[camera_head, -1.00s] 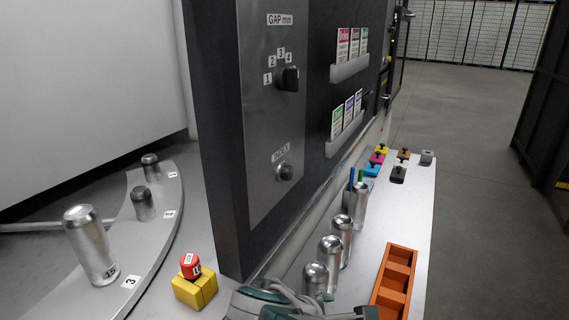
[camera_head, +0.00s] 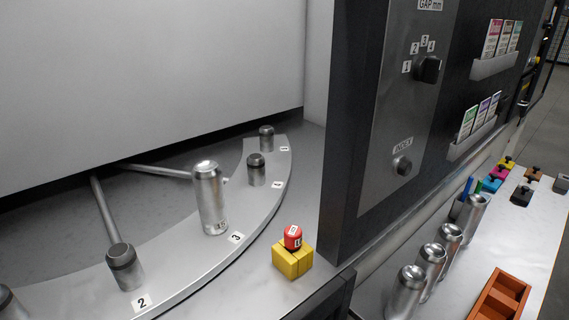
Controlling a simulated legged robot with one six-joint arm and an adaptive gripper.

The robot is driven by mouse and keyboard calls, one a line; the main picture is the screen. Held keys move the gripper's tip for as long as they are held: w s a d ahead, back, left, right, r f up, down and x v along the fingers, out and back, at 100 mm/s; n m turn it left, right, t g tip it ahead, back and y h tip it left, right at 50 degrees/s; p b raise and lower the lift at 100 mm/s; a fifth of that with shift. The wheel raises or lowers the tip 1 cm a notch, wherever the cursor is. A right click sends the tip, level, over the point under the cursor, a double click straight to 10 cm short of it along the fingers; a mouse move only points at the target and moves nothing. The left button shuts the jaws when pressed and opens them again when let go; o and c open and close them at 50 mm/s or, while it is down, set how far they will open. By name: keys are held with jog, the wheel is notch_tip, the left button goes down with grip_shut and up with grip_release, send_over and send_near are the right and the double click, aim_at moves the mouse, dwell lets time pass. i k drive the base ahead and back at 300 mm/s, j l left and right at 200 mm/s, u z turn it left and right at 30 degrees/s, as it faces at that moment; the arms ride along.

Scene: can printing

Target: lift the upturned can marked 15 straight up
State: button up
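A plain silver can (camera_head: 210,195) stands upright on the curved plate by the label 3 (camera_head: 236,237). Several similar silver cans stand in a row on the bench at the right: a front one (camera_head: 405,292), a second (camera_head: 431,265), a third (camera_head: 447,240) and a far one (camera_head: 472,212). I can read no 15 on any of them. My gripper is out of view.
The curved plate (camera_head: 190,278) also carries short empty-looking posts by label 2 (camera_head: 125,268) and farther back (camera_head: 256,172). A red button on a yellow block (camera_head: 292,261) sits beside it. A dark control panel (camera_head: 345,140) divides plate and bench. An orange divided tray (camera_head: 478,306) lies at the bottom right.

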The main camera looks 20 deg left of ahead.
aim_at(207, 175)
jog(key=k+j+u, duration=0.15)
jog(key=k+u, duration=0.25)
jog(key=j+u, duration=0.1)
jog(key=u, duration=0.3)
jog(key=i+u, duration=0.15)
jog(key=u, duration=0.2)
jog(key=i+l+u, duration=0.1)
jog(key=u, duration=0.25)
jog(key=i+l+u, duration=0.2)
jog(key=k+l, duration=0.1)
